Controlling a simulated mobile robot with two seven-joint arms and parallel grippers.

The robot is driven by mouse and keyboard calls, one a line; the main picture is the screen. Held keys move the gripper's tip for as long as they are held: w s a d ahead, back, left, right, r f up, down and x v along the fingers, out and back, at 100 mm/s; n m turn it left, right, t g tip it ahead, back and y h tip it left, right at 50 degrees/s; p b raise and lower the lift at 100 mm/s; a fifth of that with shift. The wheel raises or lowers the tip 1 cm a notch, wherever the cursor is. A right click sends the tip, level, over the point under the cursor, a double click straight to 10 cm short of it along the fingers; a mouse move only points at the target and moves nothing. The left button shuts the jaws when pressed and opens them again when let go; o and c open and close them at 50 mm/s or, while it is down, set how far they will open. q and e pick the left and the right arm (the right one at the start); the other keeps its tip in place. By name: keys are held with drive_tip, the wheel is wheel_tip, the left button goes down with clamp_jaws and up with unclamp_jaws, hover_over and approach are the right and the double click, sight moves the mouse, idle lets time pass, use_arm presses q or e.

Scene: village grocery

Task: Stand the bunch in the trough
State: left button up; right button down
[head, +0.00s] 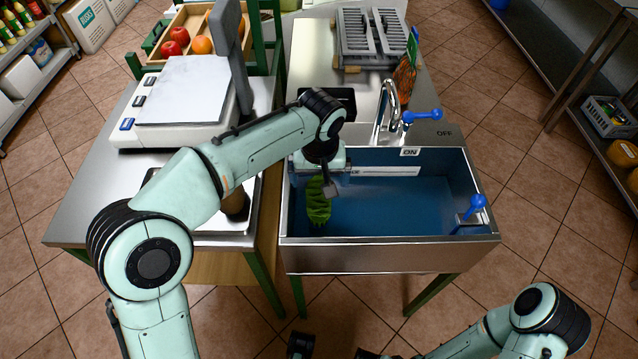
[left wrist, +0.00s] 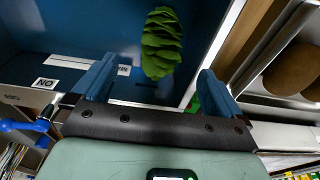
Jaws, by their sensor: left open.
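The bunch (head: 318,207) is a green, leafy clump in the left part of the trough (head: 390,241), a steel basin with a blue inside. The bunch also shows in the left wrist view (left wrist: 162,43), beyond and between the fingers, with clear space on either side. I cannot tell surely whether it stands or leans. My left gripper (head: 327,184) is over the left end of the trough, close to the bunch, and hides its upper part. In the left wrist view its blue fingers (left wrist: 156,72) are wide apart with nothing between the tips. My right gripper is not clearly seen.
A chrome tap (head: 390,105) with a blue lever stands behind the trough, and another blue lever (head: 474,208) is at its right end. A scale (head: 185,95) and a crate of fruit (head: 190,18) are on the left. The trough's right part is empty.

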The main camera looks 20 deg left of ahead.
use_arm(q)
drive_tip(key=r, duration=0.3)
drive_tip(key=r+p, duration=0.1)
drive_tip(key=shift+s+d+r, duration=0.1)
drive_tip(key=shift+s+r, duration=0.2)
drive_tip(key=shift+s, duration=0.05)
use_arm(e)
drive_tip(key=shift+s+r, duration=0.25)
drive_tip(key=shift+r, duration=0.2)
use_arm(q)
drive_tip(key=shift+f, duration=0.1)
use_arm(e)
drive_tip(key=shift+s, duration=0.1)
